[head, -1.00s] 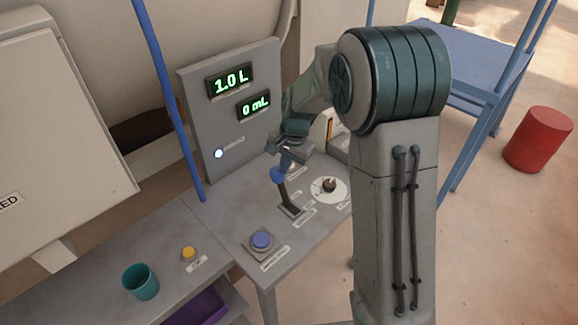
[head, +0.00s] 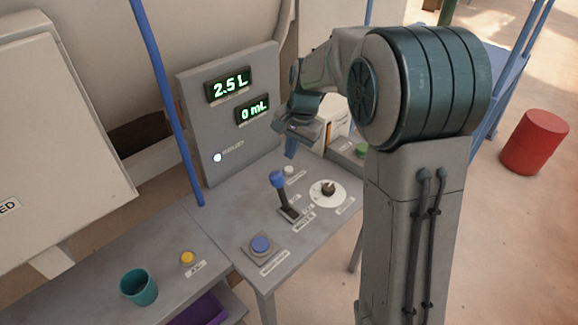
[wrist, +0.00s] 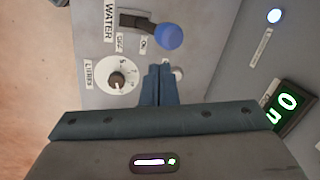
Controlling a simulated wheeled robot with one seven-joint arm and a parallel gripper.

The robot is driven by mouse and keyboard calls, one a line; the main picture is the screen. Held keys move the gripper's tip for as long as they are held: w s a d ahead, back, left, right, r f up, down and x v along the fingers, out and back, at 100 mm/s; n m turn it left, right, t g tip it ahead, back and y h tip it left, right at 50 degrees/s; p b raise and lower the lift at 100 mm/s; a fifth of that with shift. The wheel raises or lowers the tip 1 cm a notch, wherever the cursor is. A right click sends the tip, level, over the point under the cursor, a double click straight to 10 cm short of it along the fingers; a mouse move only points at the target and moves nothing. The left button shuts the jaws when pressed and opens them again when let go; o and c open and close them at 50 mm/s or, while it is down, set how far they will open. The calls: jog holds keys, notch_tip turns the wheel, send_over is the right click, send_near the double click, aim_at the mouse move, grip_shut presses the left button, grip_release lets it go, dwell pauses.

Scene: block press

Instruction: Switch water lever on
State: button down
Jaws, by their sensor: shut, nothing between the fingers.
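The water lever, a dark stick with a blue ball knob (head: 277,178), stands on the grey bench and tilts toward the display panel. In the wrist view its blue knob (wrist: 169,36) lies on the ON-label side of the slot, beyond my fingertips. My gripper (head: 290,155) is shut and empty, above and slightly behind the knob, apart from it in the head view. Its two fingers (wrist: 159,68) also show pressed together in the wrist view. The upper display (head: 228,88) reads 2.5 L and the lower display (head: 254,110) reads 0 mL.
A white dial (head: 328,193) labelled litres sits right of the lever. A blue button (head: 261,245) is in front, a green button (head: 361,150) farther right. A teal cup (head: 139,287) and yellow button (head: 187,258) are at left. A blue post (head: 165,100) rises beside the panel.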

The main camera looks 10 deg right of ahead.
jog(key=r, duration=0.1)
jog(key=w+r, duration=0.1)
jog(key=r, duration=0.2)
jog(key=shift+w+a+r, duration=0.15)
jog(key=shift+a+r, duration=0.15)
jog(key=s+d+n+t+h, duration=0.1)
jog(key=s+d+n, duration=0.2)
jog(key=s, duration=1)
jog(key=s+d+n+t+h, duration=0.1)
jog(key=s+d+n, duration=0.3)
jog(key=s, duration=1)
jog(key=shift+d+t, duration=0.3)
jog(key=shift+d, duration=0.45)
